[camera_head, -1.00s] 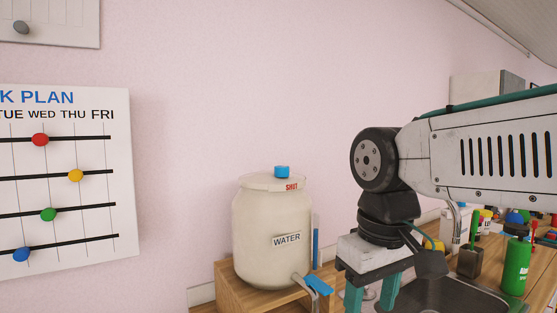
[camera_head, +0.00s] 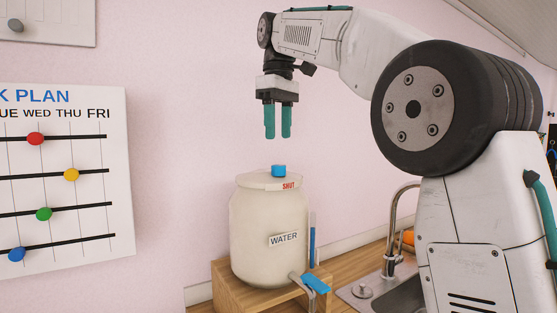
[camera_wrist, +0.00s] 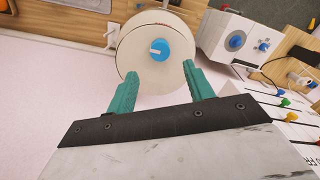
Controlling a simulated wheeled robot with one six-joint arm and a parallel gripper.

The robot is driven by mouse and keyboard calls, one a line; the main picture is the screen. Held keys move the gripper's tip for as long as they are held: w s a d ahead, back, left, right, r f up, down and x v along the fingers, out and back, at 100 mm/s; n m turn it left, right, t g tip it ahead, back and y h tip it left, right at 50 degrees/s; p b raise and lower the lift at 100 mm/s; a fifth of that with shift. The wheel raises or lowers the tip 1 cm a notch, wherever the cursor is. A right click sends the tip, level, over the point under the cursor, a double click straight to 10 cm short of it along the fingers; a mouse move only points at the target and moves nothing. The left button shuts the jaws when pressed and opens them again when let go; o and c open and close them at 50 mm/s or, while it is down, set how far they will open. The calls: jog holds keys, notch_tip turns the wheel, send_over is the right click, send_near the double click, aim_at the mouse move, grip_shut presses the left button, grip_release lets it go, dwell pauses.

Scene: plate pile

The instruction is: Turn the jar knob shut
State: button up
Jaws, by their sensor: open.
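The cream jar (camera_head: 265,232) labelled WATER stands upright on a wooden stand. Its blue knob (camera_head: 279,171) sits on top of the lid, beside a red SHUT mark (camera_head: 289,186). In the wrist view the round blue knob (camera_wrist: 159,53) shows from above, with a pale bar across its face. A blue tap handle (camera_head: 316,283) is at the jar's lower right. My gripper (camera_head: 278,136) is open and empty, pointing down above the knob and apart from it. In the wrist view the gripper's teal fingers (camera_wrist: 156,78) are spread, with the knob between and beyond their tips.
The wooden stand (camera_head: 232,284) is under the jar. A sink (camera_head: 352,294) with a curved faucet (camera_head: 394,235) is to the right. A week plan board (camera_head: 75,235) hangs on the left wall. The wall space around the gripper is clear.

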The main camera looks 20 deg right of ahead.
aim_at(279, 166)
notch_tip(279, 166, down, 8)
jog(key=shift+r, duration=0.25)
jog(key=c, duration=1)
